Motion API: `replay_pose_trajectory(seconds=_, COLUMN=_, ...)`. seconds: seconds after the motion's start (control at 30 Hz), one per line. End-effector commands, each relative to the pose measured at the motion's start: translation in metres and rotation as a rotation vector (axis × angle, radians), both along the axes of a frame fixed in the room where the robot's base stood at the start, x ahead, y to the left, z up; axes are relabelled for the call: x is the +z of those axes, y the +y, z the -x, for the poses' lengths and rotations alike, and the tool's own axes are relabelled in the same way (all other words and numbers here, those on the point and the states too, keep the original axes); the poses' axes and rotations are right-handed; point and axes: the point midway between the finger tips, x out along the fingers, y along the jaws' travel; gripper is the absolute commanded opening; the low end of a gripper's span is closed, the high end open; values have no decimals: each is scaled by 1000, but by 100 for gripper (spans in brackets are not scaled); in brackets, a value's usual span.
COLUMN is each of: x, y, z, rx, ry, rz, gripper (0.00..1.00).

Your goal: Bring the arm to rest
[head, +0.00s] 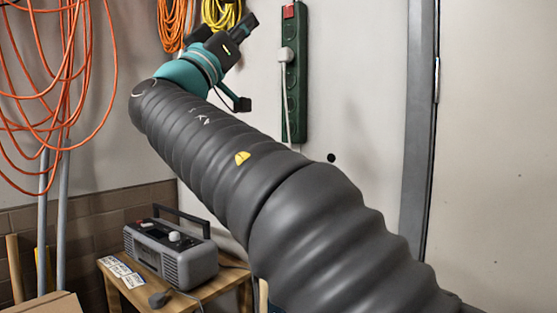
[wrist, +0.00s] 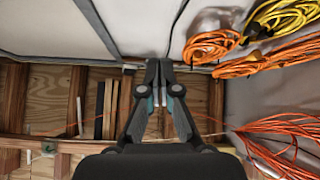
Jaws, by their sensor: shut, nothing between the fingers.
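My gripper (head: 247,26) is at the top of the head view, at the end of my raised arm, pointing up and to the right. It looks closed and holds nothing. In the wrist view my gripper (wrist: 159,68) shows in the middle with its fingertips together. My arm, in a dark ribbed cover, runs from the lower right to the upper left of the head view and hides part of the wall and table behind it.
A green power strip (head: 294,75) with a white plug hangs on the wall right of my gripper. Orange cables (head: 50,75) hang at left. A grey radio (head: 172,250) stands on a wooden table (head: 140,297). The wrist view shows coiled cords (wrist: 212,47) and wooden framing (wrist: 60,90).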

Motion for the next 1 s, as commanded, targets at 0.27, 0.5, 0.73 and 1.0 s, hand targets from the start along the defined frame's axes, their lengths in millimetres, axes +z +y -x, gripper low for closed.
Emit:
replay_pose_trajectory(seconds=0.27, x=-56, y=10, z=-40, rx=-34, ry=267, rz=69, gripper=0)
replay_pose_trajectory(seconds=0.5, x=-153, y=20, z=-74, rx=-17, ry=634, rz=155, gripper=0)
replay_pose_trajectory(seconds=0.73, x=-283, y=-14, z=-73, rx=43, ry=1104, rz=214, gripper=0)
replay_pose_trajectory(seconds=1.0, x=-414, y=-79, z=-10, rx=186, ry=1560, rz=142, gripper=0)
